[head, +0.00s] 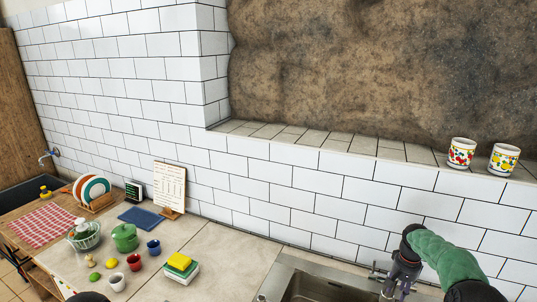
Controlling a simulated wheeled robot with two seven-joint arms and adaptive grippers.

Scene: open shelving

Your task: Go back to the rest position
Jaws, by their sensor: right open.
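My right gripper (393,292) hangs at the bottom right of the head view, over the right end of the metal sink (277,283). Its arm has a green sleeve and comes in from the lower right. It points down and is open, with nothing seen between its fingers. My left gripper cannot be made out; only a dark rounded shape shows at the bottom left edge.
Two patterned cups (461,153) (503,160) stand on the tiled ledge (310,139). Left on the counter (215,250) are yellow and green sponges (180,265), a green pot (125,237), small cups, a recipe board (169,187) and a plate rack. Counter between sponges and sink is clear.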

